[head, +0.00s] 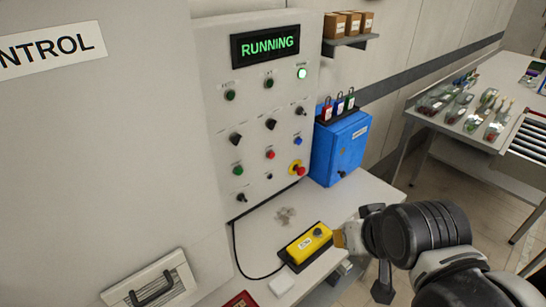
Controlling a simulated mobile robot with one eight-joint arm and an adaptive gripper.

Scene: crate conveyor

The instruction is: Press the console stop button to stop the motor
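The grey console (222,60) has a display (266,45) reading RUNNING in green and a lit green lamp (301,73). Its face carries a plain red button (270,155) and a red mushroom button on a yellow surround (297,168). Their small labels are unreadable. A yellow control box (300,251) with one dark round button (318,232) and a small white label lies on the ledge below, its cable running left. My gripper (340,238) is just right of this box, lower than the console buttons. Its fingers are seen end-on and partly hidden; contact with the box is unclear.
A blue lock box (340,147) with several coloured padlocks hangs right of the console. A shelf (350,42) above holds brown boxes. A grey cabinet (90,140) fills the left. A table (430,115) with several packets stands at right. Floor shows between.

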